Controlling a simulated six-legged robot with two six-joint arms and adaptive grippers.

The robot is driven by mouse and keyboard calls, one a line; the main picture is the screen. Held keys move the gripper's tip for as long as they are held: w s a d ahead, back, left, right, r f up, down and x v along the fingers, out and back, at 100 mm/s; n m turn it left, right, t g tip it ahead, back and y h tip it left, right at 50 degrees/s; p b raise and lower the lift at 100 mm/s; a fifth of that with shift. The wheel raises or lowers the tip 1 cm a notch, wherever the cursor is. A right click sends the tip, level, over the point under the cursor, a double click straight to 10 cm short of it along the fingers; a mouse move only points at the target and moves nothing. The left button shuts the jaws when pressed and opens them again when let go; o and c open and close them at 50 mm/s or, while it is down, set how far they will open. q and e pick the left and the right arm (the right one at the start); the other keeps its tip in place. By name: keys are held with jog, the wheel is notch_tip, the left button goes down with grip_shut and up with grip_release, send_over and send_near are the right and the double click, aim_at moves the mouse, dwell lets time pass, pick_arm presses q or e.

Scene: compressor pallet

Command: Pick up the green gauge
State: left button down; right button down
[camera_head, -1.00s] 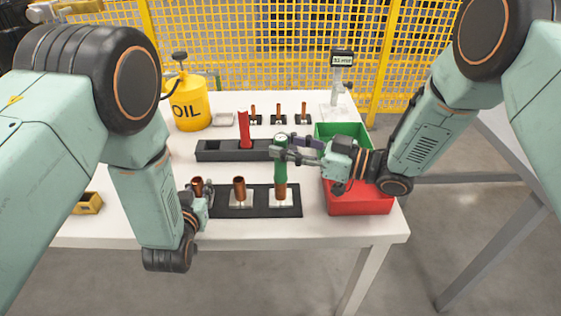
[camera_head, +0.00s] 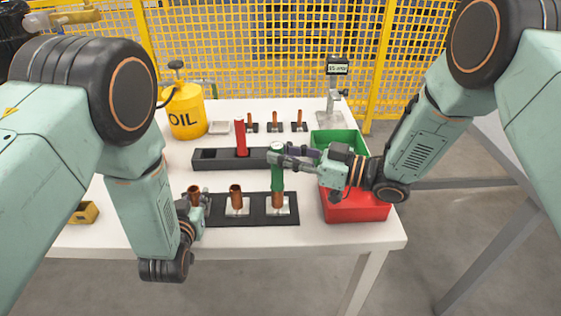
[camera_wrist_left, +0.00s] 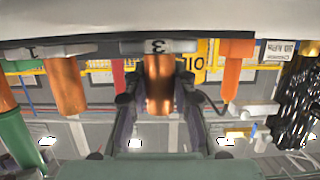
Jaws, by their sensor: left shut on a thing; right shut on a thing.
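The green gauge (camera_head: 277,179) stands upright at the right end of the black bushing rack (camera_head: 257,214). Its lower end meets the top of the right copper bushing (camera_head: 278,200); I cannot tell how deep it sits. My right gripper (camera_head: 277,156) is shut on the gauge's upper part, reaching in from the right. My left gripper (camera_head: 194,198) is shut on the left copper bushing (camera_head: 194,189), whose base is marked 3 in the left wrist view (camera_wrist_left: 159,85). That view is upside down, and part of the green gauge (camera_wrist_left: 17,137) shows at its left edge. The middle bushing (camera_head: 236,193) stands free.
A red gauge (camera_head: 241,137) stands in a dark holder (camera_head: 210,160) behind. A green bin (camera_head: 351,138) and red bin (camera_head: 356,208) are at the right. A yellow oil can (camera_head: 187,111), small copper pins (camera_head: 274,120) and a digital gauge stand (camera_head: 336,95) are at the back.

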jog(key=r+v, duration=0.1)
jog(key=v, duration=0.8)
jog(key=r+v, duration=0.2)
jog(key=v, duration=0.7)
jog(key=shift+r, duration=0.3)
pick_arm(q)
jog(key=c, duration=1)
grip_release()
jog(key=shift+c, duration=0.2)
jog(key=v, duration=0.7)
jog(key=shift+s+r, duration=0.1)
jog(key=shift+s, duration=0.1)
